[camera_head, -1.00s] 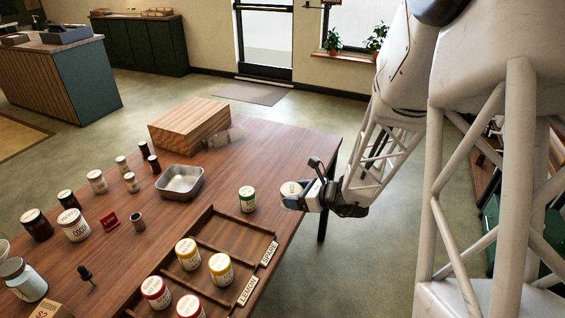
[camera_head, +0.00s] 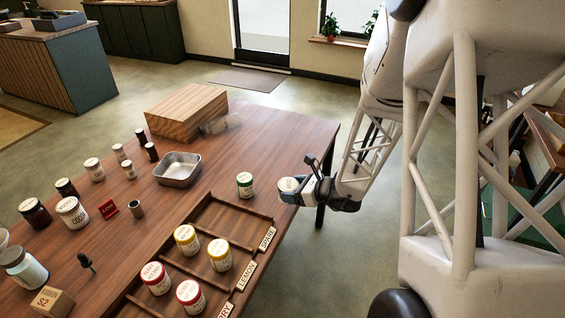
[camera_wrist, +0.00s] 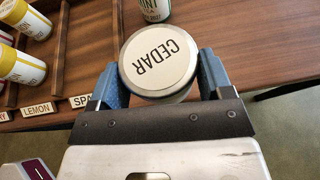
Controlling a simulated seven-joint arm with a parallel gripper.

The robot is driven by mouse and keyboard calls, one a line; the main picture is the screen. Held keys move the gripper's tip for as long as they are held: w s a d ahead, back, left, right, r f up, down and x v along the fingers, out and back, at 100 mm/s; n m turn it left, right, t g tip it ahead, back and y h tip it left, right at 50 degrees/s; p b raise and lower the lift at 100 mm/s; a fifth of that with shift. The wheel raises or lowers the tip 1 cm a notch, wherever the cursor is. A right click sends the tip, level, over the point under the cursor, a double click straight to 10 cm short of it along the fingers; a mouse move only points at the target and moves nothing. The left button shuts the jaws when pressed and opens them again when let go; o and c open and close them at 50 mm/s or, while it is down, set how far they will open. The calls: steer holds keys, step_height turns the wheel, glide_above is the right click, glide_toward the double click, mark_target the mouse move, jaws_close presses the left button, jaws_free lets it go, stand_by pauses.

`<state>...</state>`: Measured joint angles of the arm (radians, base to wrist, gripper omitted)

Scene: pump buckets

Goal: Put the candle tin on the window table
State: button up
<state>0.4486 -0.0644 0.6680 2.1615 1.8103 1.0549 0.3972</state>
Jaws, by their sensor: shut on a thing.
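My gripper (camera_head: 298,190) is shut on a round candle tin (camera_head: 288,185) with a pale lid. In the wrist view, the tin (camera_wrist: 158,62) sits between the two blue fingers, and its lid reads CEDAR. Which surface is the window table is not labelled in view. A wooden-topped table (camera_head: 547,135) with dark legs stands at the far right, partly hidden by my arm structure.
A divided wooden tray (camera_head: 232,209) holds yellow and red-lidded tins. A green-lidded tin (camera_head: 245,185) stands beside it. A metal pan (camera_head: 178,170), a wooden box (camera_head: 187,112) and several jars occupy the table. Open floor (camera_head: 350,262) lies right of the table.

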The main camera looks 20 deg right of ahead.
steer(key=w+d, duration=0.1)
steer(key=w, duration=0.4)
steer(key=w+f, duration=0.1)
steer(key=w, duration=0.4)
steer(key=w+d, duration=0.1)
steer(key=w, duration=0.3)
steer(key=shift+w+d+f, duration=0.2)
steer(key=shift+w+d, duration=0.15)
steer(key=shift+w, duration=0.05)
steer(key=shift+f, duration=1.75)
steer(key=shift+f, duration=0.1)
steer(key=o, duration=1)
steer(key=shift+v, duration=6.05)
